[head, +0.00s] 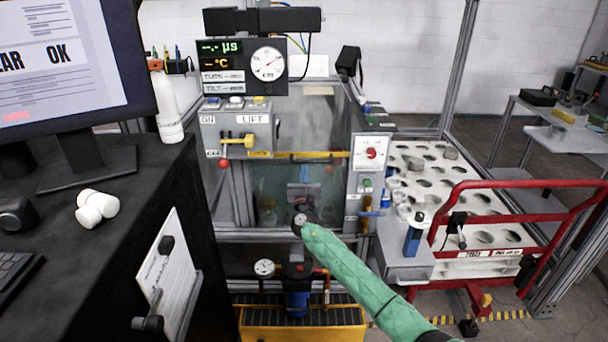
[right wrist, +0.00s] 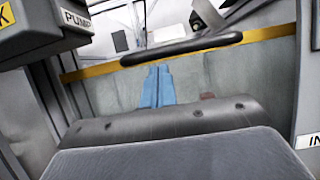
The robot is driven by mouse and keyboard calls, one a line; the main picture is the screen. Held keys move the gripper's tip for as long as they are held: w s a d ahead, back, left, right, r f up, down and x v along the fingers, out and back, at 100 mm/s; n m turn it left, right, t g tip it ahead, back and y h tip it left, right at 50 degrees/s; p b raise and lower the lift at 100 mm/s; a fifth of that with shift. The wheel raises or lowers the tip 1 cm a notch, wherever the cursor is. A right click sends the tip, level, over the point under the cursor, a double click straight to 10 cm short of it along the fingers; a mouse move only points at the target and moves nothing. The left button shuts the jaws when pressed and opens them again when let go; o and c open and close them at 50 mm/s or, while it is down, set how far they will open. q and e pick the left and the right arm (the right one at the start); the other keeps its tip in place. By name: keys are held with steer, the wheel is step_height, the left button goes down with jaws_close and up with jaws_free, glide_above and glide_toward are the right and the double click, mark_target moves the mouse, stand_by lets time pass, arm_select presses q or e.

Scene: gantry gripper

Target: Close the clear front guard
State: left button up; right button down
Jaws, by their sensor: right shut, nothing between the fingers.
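The clear front guard (head: 268,190) is a see-through panel on the front of the machine, with a yellow strip (head: 275,154) across it. In the right wrist view a dark bar handle (right wrist: 180,49) runs along the yellow strip (right wrist: 268,33). My right gripper (head: 304,168) reaches in from the lower right on a green-sleeved arm. Its blue fingers (right wrist: 157,68) are together and empty, with tips just below the handle. I cannot tell whether they touch the handle or guard. My left gripper is out of view.
A control box (head: 235,135) with a yellow lever stands left of the guard, a panel with a red knob (head: 371,153) right of it. A dark desk (head: 110,240) with a monitor is at left. A red-railed cart (head: 500,186) and white holed tray (head: 412,160) are at right.

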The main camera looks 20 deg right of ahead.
stand_by(0.3)
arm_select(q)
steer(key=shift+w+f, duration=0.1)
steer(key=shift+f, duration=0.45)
arm_select(e)
step_height(320, 180, up, 2)
steer(key=shift+r, duration=0.1)
steer(key=shift+w, duration=0.1)
